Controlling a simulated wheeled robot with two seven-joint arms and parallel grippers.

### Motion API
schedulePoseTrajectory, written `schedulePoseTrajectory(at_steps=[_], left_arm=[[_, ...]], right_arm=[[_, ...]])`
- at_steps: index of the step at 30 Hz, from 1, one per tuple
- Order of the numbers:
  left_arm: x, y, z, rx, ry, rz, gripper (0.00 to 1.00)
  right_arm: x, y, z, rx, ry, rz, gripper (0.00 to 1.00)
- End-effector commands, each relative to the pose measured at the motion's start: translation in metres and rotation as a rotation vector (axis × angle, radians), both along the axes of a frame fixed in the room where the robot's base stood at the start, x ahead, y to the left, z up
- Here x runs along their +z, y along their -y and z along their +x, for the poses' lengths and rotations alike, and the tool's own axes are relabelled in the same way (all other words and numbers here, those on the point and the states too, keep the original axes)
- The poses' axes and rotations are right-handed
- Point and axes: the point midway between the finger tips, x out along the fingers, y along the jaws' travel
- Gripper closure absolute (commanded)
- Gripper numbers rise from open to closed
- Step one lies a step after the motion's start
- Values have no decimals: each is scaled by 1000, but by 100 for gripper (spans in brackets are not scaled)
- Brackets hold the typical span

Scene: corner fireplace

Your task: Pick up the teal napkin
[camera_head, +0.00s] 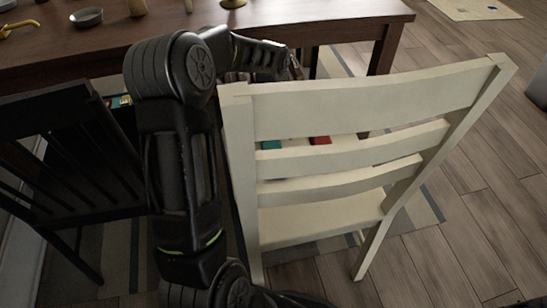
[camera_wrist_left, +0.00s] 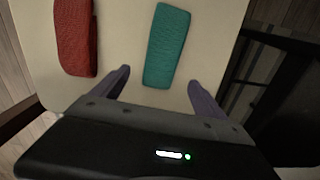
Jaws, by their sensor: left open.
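The teal napkin (camera_wrist_left: 165,46) lies on the cream seat of a chair in the left wrist view. It is a long folded strip, beyond and between the fingers of my left gripper (camera_wrist_left: 155,88), which is open and empty. In the head view a bit of the teal napkin (camera_head: 271,145) shows through the slats of the cream chair (camera_head: 365,108). My left arm runs up the middle of the head view, and its gripper is hidden behind the chair back. My right gripper is not in view.
A red folded cloth (camera_wrist_left: 75,38) lies left of the napkin on the same seat (camera_wrist_left: 122,25). A dark wooden table (camera_head: 330,20) with a bowl (camera_head: 87,17) stands behind the chair. A black chair (camera_head: 75,160) is at the left. Wooden floor is clear at the right.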

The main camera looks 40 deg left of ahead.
Motion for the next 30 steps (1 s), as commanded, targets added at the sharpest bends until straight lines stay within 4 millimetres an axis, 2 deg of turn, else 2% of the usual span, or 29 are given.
schedulePoseTrajectory(at_steps=[5,12,15,30], left_arm=[[-7,0,0,0,-1,0,16],[-42,-2,1,0,-3,0,16],[-51,-1,1,0,0,0,16],[-52,-1,1,0,1,1,16]], right_arm=[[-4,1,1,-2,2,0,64],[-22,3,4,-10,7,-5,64],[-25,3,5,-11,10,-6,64],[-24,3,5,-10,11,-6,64]])
